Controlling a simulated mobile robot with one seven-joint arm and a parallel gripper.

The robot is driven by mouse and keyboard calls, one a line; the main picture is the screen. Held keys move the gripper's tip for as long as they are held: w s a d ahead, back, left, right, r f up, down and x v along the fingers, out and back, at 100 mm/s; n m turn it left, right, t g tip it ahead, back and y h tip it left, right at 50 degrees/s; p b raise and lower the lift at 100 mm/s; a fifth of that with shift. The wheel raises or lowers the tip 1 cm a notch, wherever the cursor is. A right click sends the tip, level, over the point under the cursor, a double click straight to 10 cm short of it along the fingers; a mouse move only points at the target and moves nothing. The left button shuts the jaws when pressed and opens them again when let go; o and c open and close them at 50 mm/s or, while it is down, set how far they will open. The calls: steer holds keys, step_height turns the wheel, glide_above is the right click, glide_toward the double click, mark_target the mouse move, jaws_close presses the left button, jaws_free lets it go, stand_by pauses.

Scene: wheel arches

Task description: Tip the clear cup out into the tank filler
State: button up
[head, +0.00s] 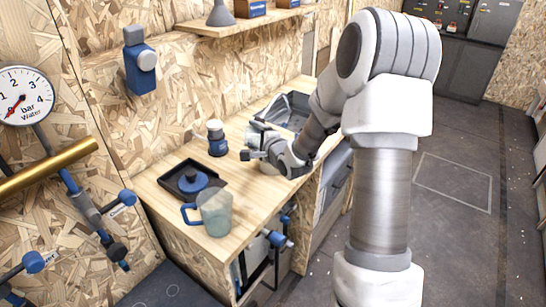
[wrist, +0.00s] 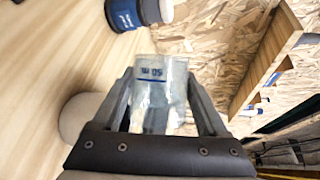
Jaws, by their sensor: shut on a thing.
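My gripper (head: 262,153) is over the wooden counter, right of the blue bottle. It is shut on the clear cup (wrist: 158,92), one finger on each side in the wrist view. The cup has a dark volume marking that reads upside down there. Its contents and exact tilt I cannot tell. A black square tray-like piece with a round blue cap (head: 194,181) sits on the counter, nearer and left of my gripper. It may be the tank filler, but I cannot be sure.
A clear jug with a blue handle (head: 214,214) stands at the counter's near end. A blue bottle with a pale top (head: 217,140) stands left of my gripper. A sink (head: 288,108) lies beyond. A pale round thing (wrist: 78,115) shows beside the left finger.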

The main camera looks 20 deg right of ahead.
steer(key=shift+w+a+r+n+h, duration=0.1)
steer(key=shift+a+r+n+h, duration=0.15)
steer(key=shift+r+n, duration=0.2)
steer(key=shift+f+b, duration=0.25)
steer(key=shift+b, duration=0.55)
steer(key=shift+w+a+f+n+g+h+b, duration=0.1)
steer(key=shift+a+f+n+g+h+b, duration=0.15)
steer(key=shift+n+g+h+b, duration=0.4)
steer(key=b, duration=0.1)
steer(key=a+b, duration=0.1)
steer(key=shift+w+f+n+b, duration=0.2)
steer(key=shift+f+n+b, duration=0.1)
steer(key=shift+b, duration=0.1)
steer(key=shift+r+n+g+h+b, duration=0.35)
steer(key=shift+r+n+h+b, duration=0.25)
steer(key=shift+h+b, duration=0.1)
steer(key=shift+f, duration=0.15)
steer(key=n+h+p, duration=0.1)
steer(key=p, duration=0.2)
steer(key=shift+g, duration=0.3)
steer(key=shift+r+h+p, duration=0.25)
steer(key=shift+h+p, duration=0.05)
steer(key=shift+p, duration=0.95)
steer(key=shift+n+p, duration=0.3)
steer(key=shift+p, duration=0.15)
